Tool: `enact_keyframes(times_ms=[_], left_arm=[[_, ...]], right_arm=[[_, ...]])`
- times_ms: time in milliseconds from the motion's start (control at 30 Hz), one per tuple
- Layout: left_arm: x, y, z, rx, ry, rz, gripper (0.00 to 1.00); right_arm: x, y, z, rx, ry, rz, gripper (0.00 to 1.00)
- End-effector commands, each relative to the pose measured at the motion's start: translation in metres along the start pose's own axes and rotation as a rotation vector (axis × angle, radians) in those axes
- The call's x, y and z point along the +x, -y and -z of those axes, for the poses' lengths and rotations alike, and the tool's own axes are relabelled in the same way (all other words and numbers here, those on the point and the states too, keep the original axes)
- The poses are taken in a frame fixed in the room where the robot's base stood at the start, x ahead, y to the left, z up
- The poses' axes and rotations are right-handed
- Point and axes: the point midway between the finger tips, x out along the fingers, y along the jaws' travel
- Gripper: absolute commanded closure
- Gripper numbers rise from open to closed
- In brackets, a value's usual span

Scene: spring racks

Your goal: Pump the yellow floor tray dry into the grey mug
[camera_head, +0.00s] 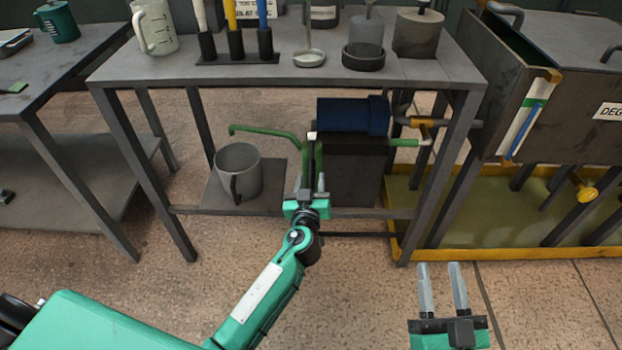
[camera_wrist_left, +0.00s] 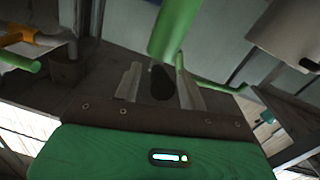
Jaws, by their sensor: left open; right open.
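The grey mug (camera_head: 238,166) stands upright on the lower shelf; its rim shows in the left wrist view (camera_wrist_left: 283,28). A green spout pipe (camera_head: 265,130) ends above the mug. It runs from a pump with a dark blue cylinder (camera_head: 350,114). The yellow floor tray (camera_head: 422,256) lies at right with a murky yellow-green surface inside. My right gripper (camera_head: 441,266) is open and empty.
The workbench top (camera_head: 190,67) above holds a green-grey jug (camera_head: 155,27), a tool rack (camera_head: 236,58) and several metal pots. The bench legs frame the lower shelf. A dark tank (camera_head: 545,95) stands over the tray. The tiled floor in front is clear.

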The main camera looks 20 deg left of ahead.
Motion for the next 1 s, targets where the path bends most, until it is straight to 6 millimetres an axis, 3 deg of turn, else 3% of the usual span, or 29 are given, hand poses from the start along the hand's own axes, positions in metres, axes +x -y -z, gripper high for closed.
enact_keyframes(times_ms=[433,467,667,1000], left_arm=[[0.0114,0.0001,0.0,-0.001,0.0,0.0,0.59],[0.0114,0.0001,0.0,-0.001,0.0,0.0,0.6],[0.0112,0.0001,0.0,-0.001,0.0,0.001,1.0],[0.0109,-0.0001,0.0011,-0.001,0.004,0.001,1.0]], right_arm=[[-0.0004,0.0,-0.0018,0.0,0.008,0.001,0.59],[-0.0004,0.0,-0.0018,0.0,0.008,0.001,0.59],[-0.0004,0.0001,-0.0017,0.0,0.008,0.001,0.59],[0.0,0.0007,-0.0023,0.003,0.023,0.001,0.59]])
